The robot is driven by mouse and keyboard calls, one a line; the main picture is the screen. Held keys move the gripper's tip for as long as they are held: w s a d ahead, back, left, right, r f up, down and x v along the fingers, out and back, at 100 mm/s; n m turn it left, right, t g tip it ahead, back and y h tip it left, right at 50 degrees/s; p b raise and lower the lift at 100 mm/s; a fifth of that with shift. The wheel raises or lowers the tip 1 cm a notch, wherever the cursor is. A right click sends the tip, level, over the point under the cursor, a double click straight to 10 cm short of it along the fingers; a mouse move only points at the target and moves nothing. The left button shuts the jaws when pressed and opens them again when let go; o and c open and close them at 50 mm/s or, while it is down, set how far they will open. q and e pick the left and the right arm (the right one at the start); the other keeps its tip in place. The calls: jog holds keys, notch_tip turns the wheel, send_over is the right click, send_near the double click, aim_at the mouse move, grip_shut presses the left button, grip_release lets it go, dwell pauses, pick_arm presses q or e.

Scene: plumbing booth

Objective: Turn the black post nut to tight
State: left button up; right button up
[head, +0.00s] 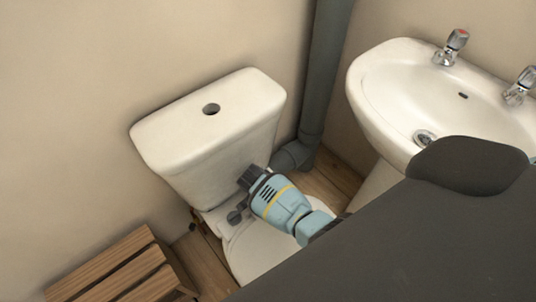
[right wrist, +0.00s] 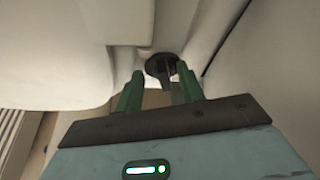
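The black post nut (right wrist: 161,67) shows in the right wrist view, a round dark piece with a wing standing out from it, against the underside of white ceramic. My right gripper (right wrist: 159,76) is open, with one green finger on each side of the nut's wing. The right finger is close to the wing; I cannot tell whether it touches. In the head view my right gripper (head: 249,178) is at the cistern's lower front, and its fingers are not clearly visible. My left gripper is not in view.
The white toilet cistern (head: 205,135) stands against the wall above the bowl (head: 262,250). A white basin (head: 410,85) with two taps is at right. A slatted wooden stool (head: 125,270) stands at lower left.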

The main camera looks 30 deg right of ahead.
jog(key=p+v, duration=0.3)
jog(key=v, duration=0.5)
dwell(0.5)
jog(key=shift+f, duration=0.1)
